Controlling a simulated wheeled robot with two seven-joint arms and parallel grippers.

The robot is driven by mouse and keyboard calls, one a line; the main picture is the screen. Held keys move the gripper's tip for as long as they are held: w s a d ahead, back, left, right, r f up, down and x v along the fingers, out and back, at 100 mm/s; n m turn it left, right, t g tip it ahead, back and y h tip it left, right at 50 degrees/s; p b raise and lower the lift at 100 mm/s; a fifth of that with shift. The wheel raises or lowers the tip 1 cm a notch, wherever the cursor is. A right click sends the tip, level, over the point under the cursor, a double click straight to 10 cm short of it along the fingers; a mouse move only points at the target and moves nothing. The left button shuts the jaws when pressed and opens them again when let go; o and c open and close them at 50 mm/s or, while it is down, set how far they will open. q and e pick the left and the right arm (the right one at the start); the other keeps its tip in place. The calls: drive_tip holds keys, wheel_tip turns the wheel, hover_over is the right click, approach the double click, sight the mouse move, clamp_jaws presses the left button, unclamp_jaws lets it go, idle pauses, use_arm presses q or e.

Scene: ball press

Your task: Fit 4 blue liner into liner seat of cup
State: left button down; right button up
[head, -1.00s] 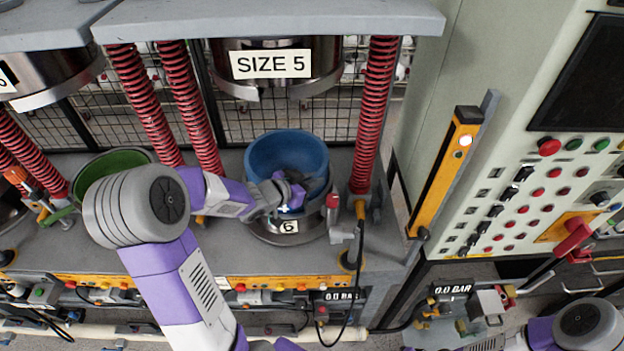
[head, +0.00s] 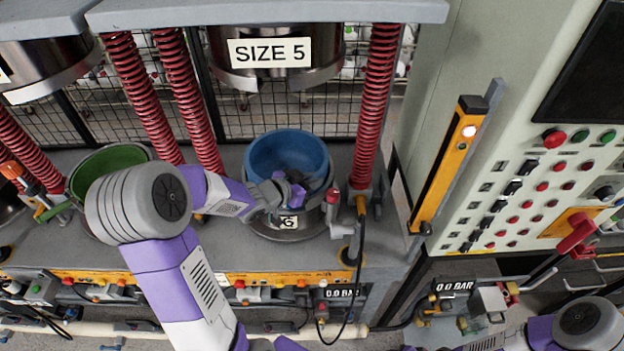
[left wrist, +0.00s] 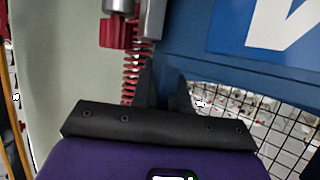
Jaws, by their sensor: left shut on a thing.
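The blue liner (head: 272,152) is a round, open-topped tub standing at the metal cup (head: 262,226), which bears a small number label (head: 288,221). The liner's lower part is down at the cup's rim; how deep it sits is hidden by my gripper. My left gripper (head: 293,192) is shut on the liner's near wall, at the cup's front. In the left wrist view its dark fingers (left wrist: 166,92) are against the blue liner (left wrist: 205,62), which has a white mark. My right gripper is out of view; only part of my right arm shows at bottom right.
The press head marked SIZE 5 (head: 270,52) hangs above the cup. Red springs (head: 375,100) flank it. A green liner (head: 108,162) stands to the left. A red-topped fitting (head: 332,197) is close on the cup's right. A control panel (head: 560,170) fills the right.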

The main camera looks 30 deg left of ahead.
use_arm(q)
drive_tip(key=shift+f+b, duration=0.5)
drive_tip(key=shift+f, duration=0.25)
